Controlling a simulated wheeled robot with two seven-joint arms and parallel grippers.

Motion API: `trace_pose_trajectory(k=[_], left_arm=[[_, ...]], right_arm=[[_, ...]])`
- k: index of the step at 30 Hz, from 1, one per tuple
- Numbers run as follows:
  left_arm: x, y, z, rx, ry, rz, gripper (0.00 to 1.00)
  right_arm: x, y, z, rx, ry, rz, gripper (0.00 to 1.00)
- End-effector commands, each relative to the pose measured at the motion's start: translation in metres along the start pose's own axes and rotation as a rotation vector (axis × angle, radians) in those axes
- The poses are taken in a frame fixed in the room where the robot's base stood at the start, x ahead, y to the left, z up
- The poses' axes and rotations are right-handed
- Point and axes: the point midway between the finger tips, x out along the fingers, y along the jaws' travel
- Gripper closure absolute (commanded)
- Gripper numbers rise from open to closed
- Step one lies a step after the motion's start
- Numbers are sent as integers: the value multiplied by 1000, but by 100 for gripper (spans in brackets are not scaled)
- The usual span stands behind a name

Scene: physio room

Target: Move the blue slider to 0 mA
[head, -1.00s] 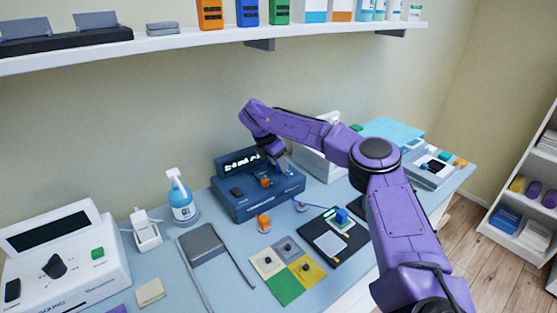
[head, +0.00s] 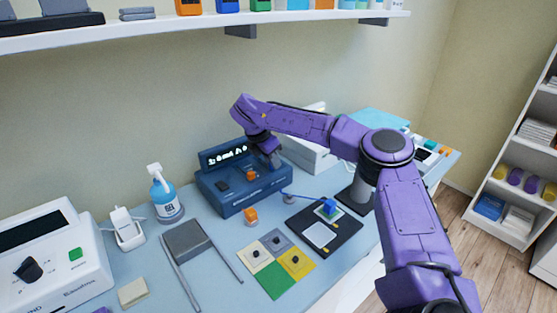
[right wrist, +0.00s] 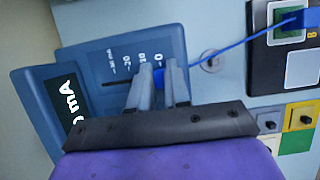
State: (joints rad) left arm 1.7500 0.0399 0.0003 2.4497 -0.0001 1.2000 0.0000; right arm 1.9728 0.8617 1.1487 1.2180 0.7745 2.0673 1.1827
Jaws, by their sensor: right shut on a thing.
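The dark blue device (head: 240,198) with a lit display (head: 224,154) stands at the back of the table in the head view. In the right wrist view its panel (right wrist: 95,60) shows a slot with a printed scale. The blue slider (right wrist: 159,78) shows between the fingers, close to the 0 mark at the scale's end. My right gripper (right wrist: 160,88) is shut on it; it also shows over the device's right side in the head view (head: 272,163). The wrist view's display (right wrist: 73,105) ends in "0 mA"; my gripper may hide digits before it. My left gripper is out of view.
A blue cable (right wrist: 235,42) runs from the device to a black pad (head: 325,233). An orange knob (head: 251,174), an orange block (head: 251,216), a spray bottle (head: 163,192) and coloured tiles (head: 270,262) are nearby. A shelf (head: 200,28) hangs above.

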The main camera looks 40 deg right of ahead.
Motion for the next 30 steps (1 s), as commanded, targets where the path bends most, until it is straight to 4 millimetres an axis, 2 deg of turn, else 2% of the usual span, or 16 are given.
trace_pose_trajectory(k=[5,6,8,16,19,30], left_arm=[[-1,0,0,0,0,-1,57],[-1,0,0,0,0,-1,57],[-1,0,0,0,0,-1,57],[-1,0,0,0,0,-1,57],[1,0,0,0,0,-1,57],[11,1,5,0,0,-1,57]], right_arm=[[3,-2,-1,0,3,-11,100],[3,-2,-1,0,3,-12,77],[3,-2,-1,0,3,-12,57],[2,-1,-1,-1,2,-8,57],[-6,0,-1,1,2,-5,57],[-87,-1,-1,1,1,-4,57]])
